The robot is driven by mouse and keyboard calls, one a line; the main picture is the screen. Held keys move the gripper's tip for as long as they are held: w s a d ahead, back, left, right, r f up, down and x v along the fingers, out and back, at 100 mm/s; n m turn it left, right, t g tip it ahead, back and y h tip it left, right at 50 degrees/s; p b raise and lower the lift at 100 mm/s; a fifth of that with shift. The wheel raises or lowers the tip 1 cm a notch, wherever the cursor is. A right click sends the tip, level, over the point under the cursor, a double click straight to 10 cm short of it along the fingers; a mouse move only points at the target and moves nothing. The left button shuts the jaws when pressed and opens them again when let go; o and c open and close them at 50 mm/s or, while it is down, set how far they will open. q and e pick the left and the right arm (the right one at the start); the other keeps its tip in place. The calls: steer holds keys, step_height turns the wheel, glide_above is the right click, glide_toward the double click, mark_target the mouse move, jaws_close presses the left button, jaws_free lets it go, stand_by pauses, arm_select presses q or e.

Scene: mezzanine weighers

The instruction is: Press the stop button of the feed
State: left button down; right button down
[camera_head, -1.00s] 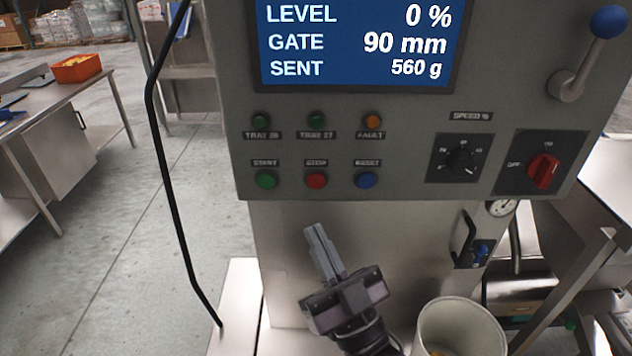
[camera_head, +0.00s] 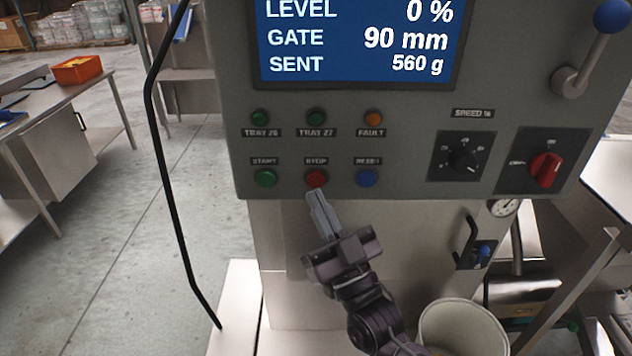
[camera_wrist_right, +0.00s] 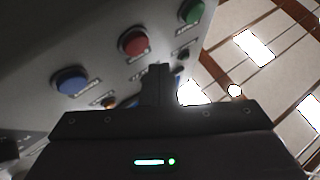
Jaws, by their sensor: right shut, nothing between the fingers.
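The red stop button (camera_head: 316,178) sits in the lower row of the grey control panel (camera_head: 405,140), between the green start button (camera_head: 265,178) and the blue reset button (camera_head: 367,178). My right gripper (camera_head: 313,197) is shut and empty, its fingertips just below the stop button in the head view. No contact with the button can be made out. In the right wrist view the red button (camera_wrist_right: 134,41) shows beyond the shut fingers (camera_wrist_right: 157,70), with the blue button (camera_wrist_right: 70,81) and green button (camera_wrist_right: 191,11) on either side. My left gripper is out of view.
Above the buttons are indicator lamps (camera_head: 316,118) and a screen (camera_head: 357,40). A speed knob (camera_head: 463,159) and red rotary switch (camera_head: 545,169) sit to the right. A pale bucket (camera_head: 462,322) stands below.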

mark_target(311, 175)
steer(key=shift+w, duration=0.7)
steer(key=shift+w, duration=0.15)
stand_by(1.5)
steer(key=shift+w, duration=0.3)
steer(key=shift+w, duration=0.4)
stand_by(0.6)
steer(key=shift+s, duration=0.85)
